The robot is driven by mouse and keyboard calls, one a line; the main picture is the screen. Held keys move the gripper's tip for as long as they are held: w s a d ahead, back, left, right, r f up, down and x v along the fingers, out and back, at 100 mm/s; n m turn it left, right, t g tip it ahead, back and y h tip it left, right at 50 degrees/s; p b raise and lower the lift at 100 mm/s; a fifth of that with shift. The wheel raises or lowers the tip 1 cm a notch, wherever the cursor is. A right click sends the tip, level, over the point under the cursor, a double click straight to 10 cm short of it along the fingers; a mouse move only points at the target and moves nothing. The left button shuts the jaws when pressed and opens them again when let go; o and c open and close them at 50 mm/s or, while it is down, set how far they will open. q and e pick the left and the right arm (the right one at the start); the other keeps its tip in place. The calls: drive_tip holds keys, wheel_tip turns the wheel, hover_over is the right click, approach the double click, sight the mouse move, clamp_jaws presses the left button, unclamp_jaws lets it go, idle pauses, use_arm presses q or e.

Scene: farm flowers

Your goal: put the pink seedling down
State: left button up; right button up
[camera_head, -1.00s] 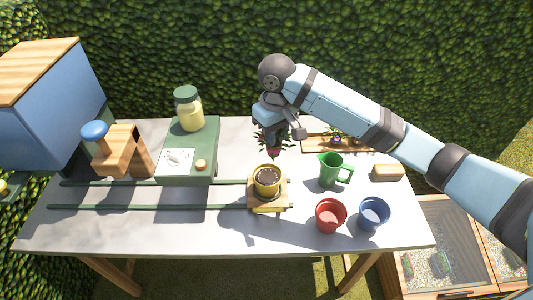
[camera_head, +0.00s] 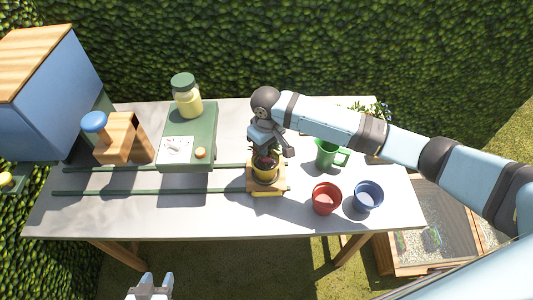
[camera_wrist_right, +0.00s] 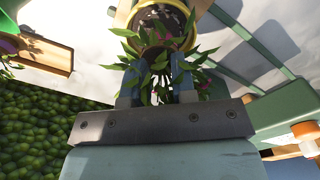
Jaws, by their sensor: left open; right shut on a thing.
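The pink seedling (camera_wrist_right: 165,62) has dark green leaves with small pink blooms. My right gripper (camera_wrist_right: 157,88) is shut on it. In the head view the right gripper (camera_head: 266,145) holds the seedling directly over the yellow pot (camera_head: 265,173), which holds dark soil and stands on a wooden carriage (camera_head: 281,185). The leaves overlap the pot's rim, and the seedling's base is hidden, so I cannot tell whether it touches the soil. My left gripper (camera_head: 150,286) is open and empty at the bottom edge, in front of the table.
A green jug (camera_head: 327,155), a red pot (camera_head: 326,198) and a blue pot (camera_head: 368,196) stand to the right. Two green rails (camera_head: 150,191) run left from the carriage. A green machine with a jar (camera_head: 186,98) stands behind them. The table's front left is clear.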

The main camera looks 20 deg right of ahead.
drive_tip(key=shift+f, duration=2.3)
drive_tip(key=shift+f, duration=0.1)
drive_tip(key=o, duration=0.9)
